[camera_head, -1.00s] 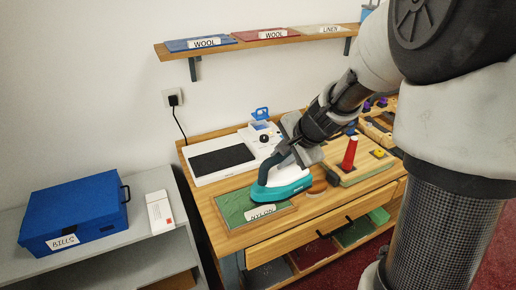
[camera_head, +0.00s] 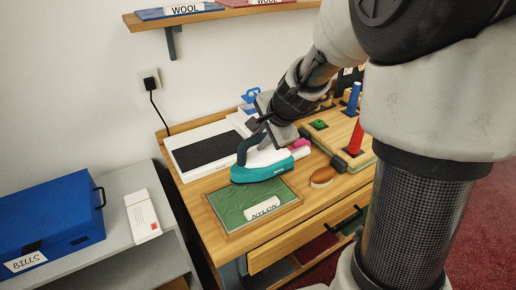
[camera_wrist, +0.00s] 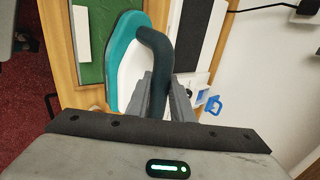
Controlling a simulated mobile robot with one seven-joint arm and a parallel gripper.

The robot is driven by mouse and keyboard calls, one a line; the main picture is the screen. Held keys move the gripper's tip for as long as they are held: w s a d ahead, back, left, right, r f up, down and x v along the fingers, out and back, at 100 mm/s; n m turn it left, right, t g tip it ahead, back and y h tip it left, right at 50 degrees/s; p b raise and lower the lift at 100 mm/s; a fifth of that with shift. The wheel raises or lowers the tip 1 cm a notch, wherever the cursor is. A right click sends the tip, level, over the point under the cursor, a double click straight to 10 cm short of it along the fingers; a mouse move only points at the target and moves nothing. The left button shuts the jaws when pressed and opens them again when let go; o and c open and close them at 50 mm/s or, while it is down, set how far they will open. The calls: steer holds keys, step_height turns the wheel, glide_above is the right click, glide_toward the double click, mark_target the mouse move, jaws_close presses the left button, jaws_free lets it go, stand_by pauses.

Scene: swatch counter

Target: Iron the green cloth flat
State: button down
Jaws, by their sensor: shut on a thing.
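The green cloth (camera_head: 232,206) lies in a wood-edged panel on the wooden bench, with a white NYLON label (camera_head: 263,207) near its front edge. Faint lines show on its surface. My gripper (camera_head: 257,136) is shut on the dark handle of a teal and white iron (camera_head: 262,171). The iron is over the cloth's far edge; I cannot tell whether its sole touches. In the wrist view, my gripper (camera_wrist: 160,98) holds the handle, with the iron (camera_wrist: 128,62) beside the cloth (camera_wrist: 91,60). The iron hides part of the cloth's far edge.
A white device with a black pad (camera_head: 212,150) stands behind the cloth. A wooden brush (camera_head: 322,177) and a board with red and blue pegs (camera_head: 335,135) are to the right. A blue BILLS box (camera_head: 50,220) sits on the grey shelf at left.

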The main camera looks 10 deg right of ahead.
mark_target(260, 154)
steer(key=shift+w+f+b, duration=0.1)
steer(key=shift+f+b, duration=2.3)
steer(key=shift+f, duration=0.4)
steer(key=shift+r, duration=0.1)
